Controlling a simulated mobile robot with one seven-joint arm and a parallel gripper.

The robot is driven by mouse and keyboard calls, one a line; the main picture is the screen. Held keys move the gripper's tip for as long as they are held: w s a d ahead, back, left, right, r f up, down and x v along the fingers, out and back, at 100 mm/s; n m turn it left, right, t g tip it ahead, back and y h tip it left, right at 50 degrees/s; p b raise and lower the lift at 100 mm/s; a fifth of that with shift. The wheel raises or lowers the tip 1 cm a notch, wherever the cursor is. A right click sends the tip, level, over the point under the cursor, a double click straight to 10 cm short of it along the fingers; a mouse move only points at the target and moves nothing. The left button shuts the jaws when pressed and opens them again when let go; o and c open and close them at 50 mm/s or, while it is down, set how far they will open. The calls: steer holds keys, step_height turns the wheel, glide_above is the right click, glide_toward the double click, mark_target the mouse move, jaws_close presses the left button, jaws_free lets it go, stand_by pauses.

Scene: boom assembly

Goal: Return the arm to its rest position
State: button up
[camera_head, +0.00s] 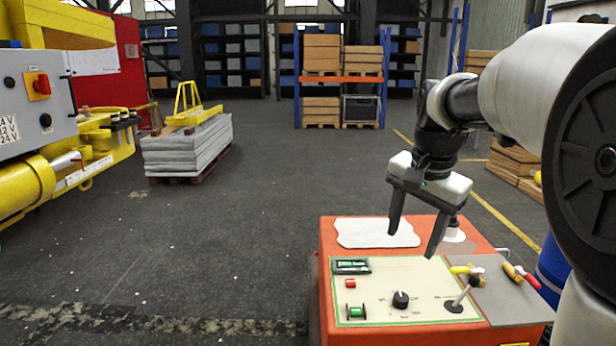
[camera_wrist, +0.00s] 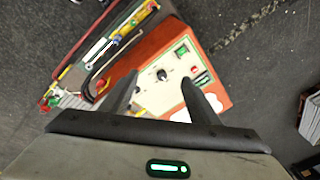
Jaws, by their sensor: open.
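My gripper (camera_head: 410,232) hangs above the back part of an orange control box, with its two dark fingers spread and nothing between them. In the wrist view my gripper (camera_wrist: 160,90) also shows open and empty over the orange box (camera_wrist: 219,91). The box (camera_head: 325,300) has a cream panel (camera_head: 380,270) with a dark knob (camera_head: 401,299), a red button (camera_head: 350,283), a green switch (camera_head: 356,312), a small display (camera_head: 351,266) and a lever (camera_head: 459,299). My arm comes in from the right side of the head view.
Yellow- and red-handled tools (camera_head: 514,273) lie at the box's right. A white cloth or paper (camera_head: 376,232) lies on its back. A grey electrical cabinet with yellow machinery (camera_head: 36,96) stands at left. A stacked pallet (camera_head: 187,145) and shelves (camera_head: 340,80) stand behind. The middle floor is clear.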

steer(key=s+a+f+n+t, duration=0.1)
steer(key=s+a+f+n, duration=0.3)
steer(key=s, duration=0.7)
steer(key=s+a+n+t, duration=0.2)
steer(key=s+n, duration=0.3)
steer(key=s, duration=0.5)
step_height(320, 180, up, 15)
steer(key=p, duration=1.5)
steer(key=shift+s+p, duration=0.35)
steer(key=shift+p, duration=0.05)
